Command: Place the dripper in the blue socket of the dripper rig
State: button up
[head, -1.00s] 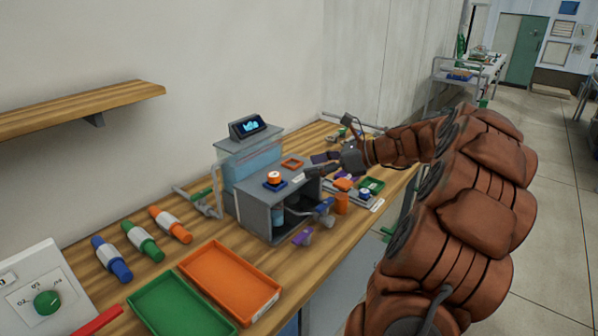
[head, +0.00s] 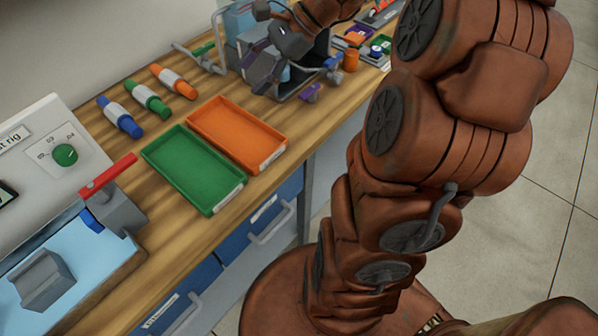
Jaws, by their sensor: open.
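My gripper (head: 264,68) is dark grey and near the top of the head view, in front of the grey box-shaped stand (head: 283,90). Its jaws are open, and I see nothing held. It hides the top of the stand, where the small orange-and-white piece on a blue base showed earlier. I cannot tell whether that piece is the dripper. A panel (head: 35,150) at the left has a label ending in "rig" and a green knob. In front of it is a red-handled clamp (head: 108,175) with a small blue part (head: 92,221), perhaps the blue socket.
A green tray (head: 193,170) and an orange tray (head: 238,135) lie mid-bench. Blue, green and orange fittings (head: 146,101) lie behind them. A grey block (head: 43,280) stands on a light-blue surface at lower left. My arm covers much of the right side.

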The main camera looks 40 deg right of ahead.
jog(key=s+a+f+n+g+h, duration=0.3)
jog(key=s+a+n, duration=0.25)
jog(key=s, duration=0.35)
jog(key=s+a+f+n+g+h, duration=0.2)
jog(key=s+a+f+n, duration=0.25)
jog(key=s+n, duration=0.35)
jog(key=s+d+f+n+h, duration=0.1)
jog(key=s+n+h, duration=0.2)
jog(key=s+n, duration=0.2)
jog(key=s, duration=0.2)
jog(key=shift+s+d+f+g, duration=0.2)
jog(key=shift+s+d+g, duration=0.1)
jog(key=shift+s+d, duration=0.1)
jog(key=shift+r, duration=0.1)
notch_tip(320, 180, up, 2)
jog(key=shift+r+p, duration=0.15)
jog(key=shift+p, duration=1.1)
jog(key=shift+c, duration=0.4)
